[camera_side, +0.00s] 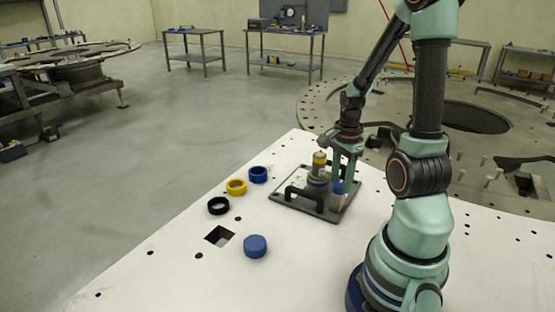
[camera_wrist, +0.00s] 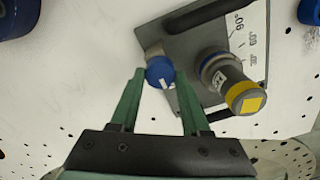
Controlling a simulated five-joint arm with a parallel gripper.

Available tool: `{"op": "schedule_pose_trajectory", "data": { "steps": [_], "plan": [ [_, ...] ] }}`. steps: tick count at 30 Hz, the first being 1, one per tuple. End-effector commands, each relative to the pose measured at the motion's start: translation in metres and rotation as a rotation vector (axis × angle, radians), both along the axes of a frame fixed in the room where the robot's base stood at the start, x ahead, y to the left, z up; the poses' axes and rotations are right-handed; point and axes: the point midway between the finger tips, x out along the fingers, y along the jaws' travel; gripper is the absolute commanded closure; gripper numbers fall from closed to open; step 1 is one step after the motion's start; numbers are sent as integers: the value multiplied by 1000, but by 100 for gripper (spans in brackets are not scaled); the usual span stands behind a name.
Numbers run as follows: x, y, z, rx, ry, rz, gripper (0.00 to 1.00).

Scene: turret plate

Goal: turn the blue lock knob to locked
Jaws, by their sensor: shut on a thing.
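The blue lock knob (camera_wrist: 160,71) is round with a short white mark on its face. It sits at the edge of a dark square plate (camera_wrist: 190,48) in the wrist view. My gripper (camera_wrist: 160,74) has its two green fingers on either side of the knob, shut on it. In the side view the knob (camera_side: 338,187) shows low between the fingers of my gripper (camera_side: 342,178), partly hidden by them. I cannot read a locked or unlocked label.
A turret post with a yellow top (camera_side: 319,158) stands on the plate close beside my gripper. A black handle (camera_side: 304,199) rises at the plate's near edge. Black (camera_side: 218,206), yellow (camera_side: 236,187) and blue (camera_side: 258,174) rings and a blue disc (camera_side: 255,246) lie left on the white table.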

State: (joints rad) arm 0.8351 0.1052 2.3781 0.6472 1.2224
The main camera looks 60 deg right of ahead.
Motion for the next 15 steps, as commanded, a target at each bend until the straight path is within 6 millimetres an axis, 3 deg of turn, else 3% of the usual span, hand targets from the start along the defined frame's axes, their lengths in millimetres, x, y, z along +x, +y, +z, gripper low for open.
{"op": "schedule_pose_trajectory", "data": {
  "steps": [2, 3, 5, 15],
  "plan": [
    [0, -1, 0, -2, -1, -2, 100],
    [0, -1, 0, -2, -1, -2, 42],
    [0, -1, 0, -2, -1, -1, 23],
    [0, 0, 1, 0, -1, 1, 23]
  ]
}}
